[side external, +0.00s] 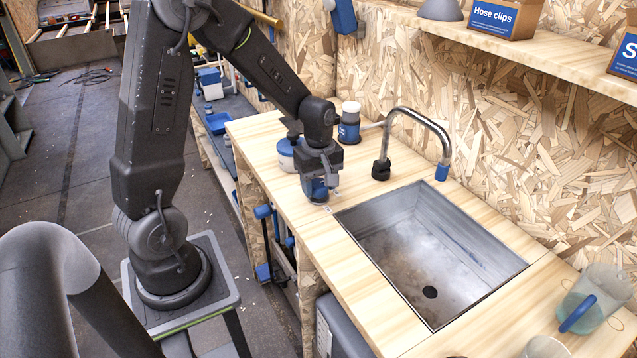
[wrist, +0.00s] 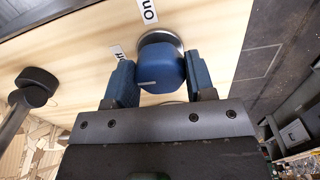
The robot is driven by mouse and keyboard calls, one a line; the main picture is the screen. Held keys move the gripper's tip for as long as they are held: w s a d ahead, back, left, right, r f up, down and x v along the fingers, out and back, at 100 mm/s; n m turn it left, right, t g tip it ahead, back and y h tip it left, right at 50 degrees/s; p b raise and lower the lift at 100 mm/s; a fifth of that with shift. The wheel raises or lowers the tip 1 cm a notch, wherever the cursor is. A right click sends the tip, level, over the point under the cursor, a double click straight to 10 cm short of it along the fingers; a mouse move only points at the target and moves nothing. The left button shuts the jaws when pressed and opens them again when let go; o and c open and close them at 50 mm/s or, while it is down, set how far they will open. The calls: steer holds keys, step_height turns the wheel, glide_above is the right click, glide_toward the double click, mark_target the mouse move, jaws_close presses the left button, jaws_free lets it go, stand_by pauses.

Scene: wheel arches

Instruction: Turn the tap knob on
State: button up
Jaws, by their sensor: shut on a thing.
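The blue tap knob (wrist: 160,70) sits on a metal base on the wooden counter, with a pale pointer line on its face that points left in the wrist view. An "On" label (wrist: 149,11) lies above it and a second, partly hidden label (wrist: 117,52) to its left. My gripper (wrist: 160,88) is shut on the knob, one blue finger on each side. In the side view my gripper (side external: 319,190) points down at the counter left of the sink and largely hides the knob. The curved metal tap (side external: 425,123) has a blue tip over the sink.
The metal sink (side external: 410,265) is set into the counter (side external: 365,320). A blue-and-white bottle (side external: 349,125) and a white tub (side external: 287,155) stand close behind my gripper. A clear jug (side external: 598,300) stands at the right. A shelf (side external: 540,55) runs above.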

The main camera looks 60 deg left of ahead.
mark_target(319, 183)
steer(key=m, duration=1.3)
steer(key=shift+m, duration=2.1)
steer(key=o, duration=0.9)
step_height(319, 183, up, 14)
steer(key=shift+f, duration=0.1)
